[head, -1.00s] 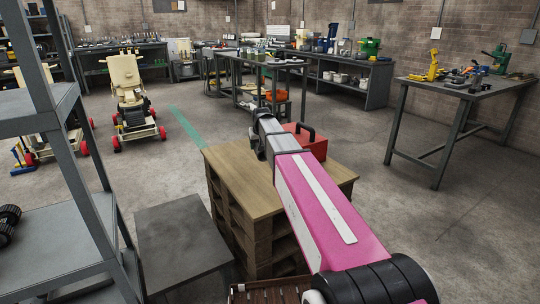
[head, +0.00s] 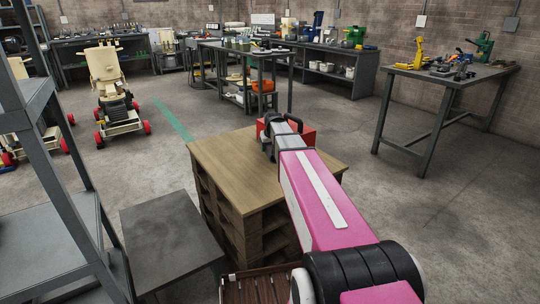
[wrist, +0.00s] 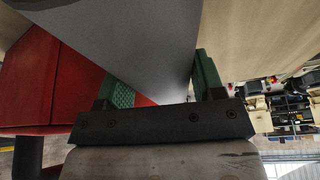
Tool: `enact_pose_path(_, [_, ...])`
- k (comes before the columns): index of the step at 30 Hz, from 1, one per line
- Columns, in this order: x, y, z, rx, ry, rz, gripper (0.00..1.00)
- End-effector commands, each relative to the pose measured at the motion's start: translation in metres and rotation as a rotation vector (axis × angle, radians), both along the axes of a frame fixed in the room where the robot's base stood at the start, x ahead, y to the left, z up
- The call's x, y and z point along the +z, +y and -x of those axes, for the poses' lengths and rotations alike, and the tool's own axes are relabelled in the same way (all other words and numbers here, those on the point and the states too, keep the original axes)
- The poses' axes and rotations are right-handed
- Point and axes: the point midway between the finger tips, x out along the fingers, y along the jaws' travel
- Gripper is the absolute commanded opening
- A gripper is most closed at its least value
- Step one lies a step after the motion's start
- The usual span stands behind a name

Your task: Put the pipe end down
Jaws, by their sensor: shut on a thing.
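My gripper (wrist: 165,88) has green fingers on either side of a smooth grey piece, the pipe end (wrist: 135,45), in the wrist view. It is shut on this piece, which fills the space between the fingers and runs up out of the frame. In the head view my arm reaches forward over a wooden pallet stack (head: 222,165), and its end is by the far part of the top. The pipe end is hard to make out there, hidden by my arm. I cannot tell whether it touches the wood.
A red toolbox (head: 307,137) with a dark handle stands close to my gripper at the stack's far side; it also shows in the wrist view (wrist: 50,85). A low grey table (head: 170,240) is left of the stack. The stack's near left top is bare.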

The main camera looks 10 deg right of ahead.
Motion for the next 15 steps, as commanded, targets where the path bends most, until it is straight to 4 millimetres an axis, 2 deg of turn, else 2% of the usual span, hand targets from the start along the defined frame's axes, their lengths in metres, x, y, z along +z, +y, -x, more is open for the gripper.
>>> enact_pose_path(5, [-0.005, -0.004, 0.000, 0.000, -0.001, 0.000, 0.09])
enact_pose_path(15, [-0.041, -0.004, 0.000, 0.000, 0.000, 0.000, 0.09])
